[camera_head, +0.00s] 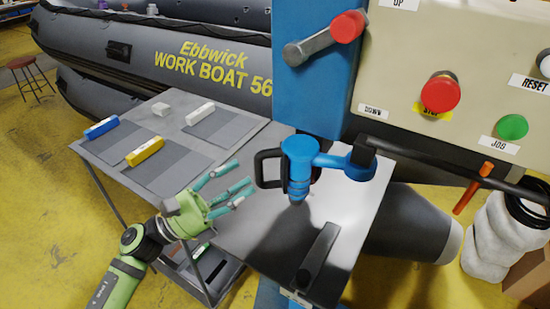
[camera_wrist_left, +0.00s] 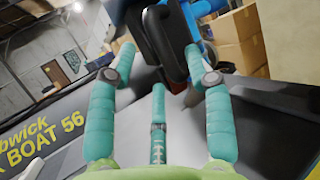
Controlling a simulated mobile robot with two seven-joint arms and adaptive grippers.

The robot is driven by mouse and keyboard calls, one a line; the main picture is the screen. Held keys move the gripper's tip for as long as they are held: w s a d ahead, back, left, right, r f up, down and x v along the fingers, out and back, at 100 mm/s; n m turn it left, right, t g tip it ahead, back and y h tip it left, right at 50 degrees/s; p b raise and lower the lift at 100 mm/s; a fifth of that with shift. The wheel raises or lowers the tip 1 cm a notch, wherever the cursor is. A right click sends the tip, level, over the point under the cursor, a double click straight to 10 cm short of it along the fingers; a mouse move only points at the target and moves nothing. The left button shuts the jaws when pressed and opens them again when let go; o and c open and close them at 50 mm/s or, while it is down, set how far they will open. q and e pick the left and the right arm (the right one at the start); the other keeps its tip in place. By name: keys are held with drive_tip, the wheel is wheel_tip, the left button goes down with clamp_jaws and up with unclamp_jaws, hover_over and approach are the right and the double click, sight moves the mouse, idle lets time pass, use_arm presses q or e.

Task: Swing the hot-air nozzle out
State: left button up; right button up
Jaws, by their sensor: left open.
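The blue hot-air nozzle (camera_head: 299,165) stands upright over the grey machine table, joined by a blue arm (camera_head: 335,161) to a blue pivot on its right. A black loop handle (camera_head: 267,168) sticks out on its left side. My left gripper (camera_head: 236,187) is open, with its teal fingers pointing at the handle from the left, apart from it in the head view. In the left wrist view the black handle (camera_wrist_left: 172,40) shows ahead, beyond and between the spread fingers (camera_wrist_left: 160,65); whether any finger touches it is unclear. My right gripper is not in view.
A control panel (camera_head: 480,60) with red and green buttons and a red-knobbed lever (camera_head: 347,27) stand behind the nozzle. A side table (camera_head: 225,150) at left holds grey sheets and blue, yellow and white blocks. A dark bar (camera_head: 317,257) lies in front. A grey boat (camera_head: 170,60) stands behind.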

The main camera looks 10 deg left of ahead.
sight(257, 168)
use_arm(q)
drive_tip(key=p+x, duration=0.1)
drive_tip(key=x, duration=0.1)
drive_tip(key=p+x, duration=0.1)
drive_tip(key=x, duration=0.1)
drive_tip(key=shift+w+d+r, duration=0.15)
drive_tip(key=shift+d+r, duration=0.05)
drive_tip(key=shift+r, duration=0.2)
drive_tip(key=shift+w+d, duration=0.1)
drive_tip(key=shift+d, duration=0.05)
drive_tip(key=c, duration=0.3)
clamp_jaws()
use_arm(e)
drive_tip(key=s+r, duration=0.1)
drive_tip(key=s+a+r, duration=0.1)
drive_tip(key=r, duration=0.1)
